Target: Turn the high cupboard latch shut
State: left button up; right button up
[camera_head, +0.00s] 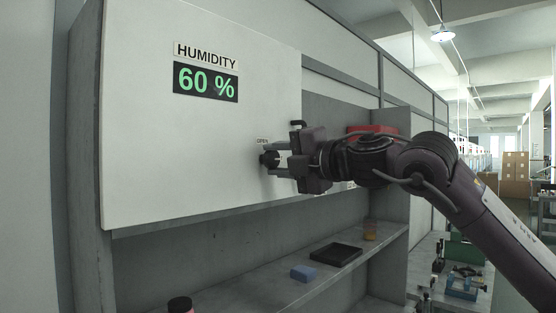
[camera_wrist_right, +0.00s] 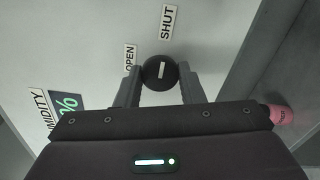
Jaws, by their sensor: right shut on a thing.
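The high cupboard's white door (camera_head: 200,135) fills the left and middle of the head view. Its latch is a round dark knob (camera_head: 266,160) near the door's right edge, below a small OPEN label (camera_head: 262,141). My right gripper (camera_head: 272,159) reaches it from the right and is shut on it. In the right wrist view the knob (camera_wrist_right: 158,76) sits between both fingers. Its white mark points up the picture, roughly toward the SHUT label (camera_wrist_right: 167,22); the OPEN label (camera_wrist_right: 130,57) lies to the upper left. My left gripper is not in view.
Below the door, a shelf (camera_head: 250,290) holds a blue block (camera_head: 303,273), a black tray (camera_head: 336,254) and an orange cup (camera_head: 370,230). A red bin (camera_head: 365,130) shows behind my right gripper. A humidity display (camera_head: 206,82) reads 60 %.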

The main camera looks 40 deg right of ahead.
jog(key=o, duration=1)
jog(key=shift+s+d+f+b, duration=0.1)
jog(key=shift+s+f+b, duration=0.05)
jog(key=shift+s+b, duration=0.4)
jog(key=s+b, duration=0.3)
jog(key=s, duration=0.3)
jog(key=shift+s+d+b, duration=0.3)
jog(key=shift+s+b, duration=0.05)
jog(key=shift+b, duration=0.05)
